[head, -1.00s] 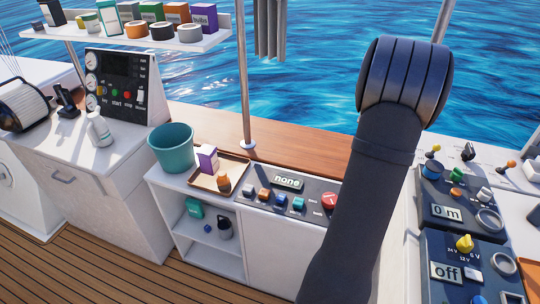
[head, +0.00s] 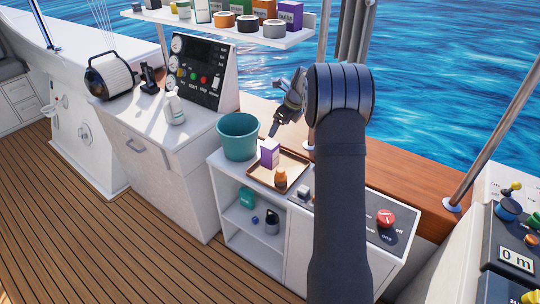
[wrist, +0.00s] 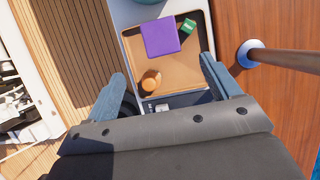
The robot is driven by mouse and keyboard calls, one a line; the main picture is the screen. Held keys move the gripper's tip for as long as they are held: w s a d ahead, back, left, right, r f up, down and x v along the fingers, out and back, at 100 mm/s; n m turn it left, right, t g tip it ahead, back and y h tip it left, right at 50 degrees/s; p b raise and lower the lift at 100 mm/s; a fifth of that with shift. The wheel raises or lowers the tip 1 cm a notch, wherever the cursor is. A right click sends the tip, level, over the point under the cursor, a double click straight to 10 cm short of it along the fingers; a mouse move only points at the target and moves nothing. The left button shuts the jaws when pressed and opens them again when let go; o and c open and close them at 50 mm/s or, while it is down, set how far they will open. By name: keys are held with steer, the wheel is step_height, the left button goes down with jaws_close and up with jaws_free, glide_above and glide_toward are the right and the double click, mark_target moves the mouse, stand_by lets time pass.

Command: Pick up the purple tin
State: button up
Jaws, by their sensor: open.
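The purple tin (head: 269,153), box-shaped with a purple top and a pale side, stands upright on a brown tray (head: 302,161) on the white cabinet. In the wrist view its purple top (wrist: 161,37) lies toward the far side of the tray (wrist: 195,72), ahead of the fingers. My gripper (head: 283,120) is open and empty, above and behind the tray in the head view. In the wrist view my gripper (wrist: 163,72) has its two blue-grey fingers wide apart, with an orange-capped bottle (wrist: 151,82) showing between them. A similar purple box (head: 290,15) stands on the upper shelf.
The orange bottle (head: 281,180) is on the tray near the tin. A small green item (wrist: 188,26) is beside the tin in the wrist view. A teal bucket (head: 238,137) stands left of the tray. A metal post (wrist: 290,57) rises at the right in the wrist view.

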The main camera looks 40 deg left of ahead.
mark_target(268, 150)
steer(key=x, duration=1.6)
steer(key=shift+d+f, duration=0.15)
steer(key=shift+d, duration=0.1)
steer(key=shift+c, duration=0.2)
steer(key=c, duration=1.1)
steer(key=shift+c, duration=0.7)
steer(key=shift+r, duration=0.2)
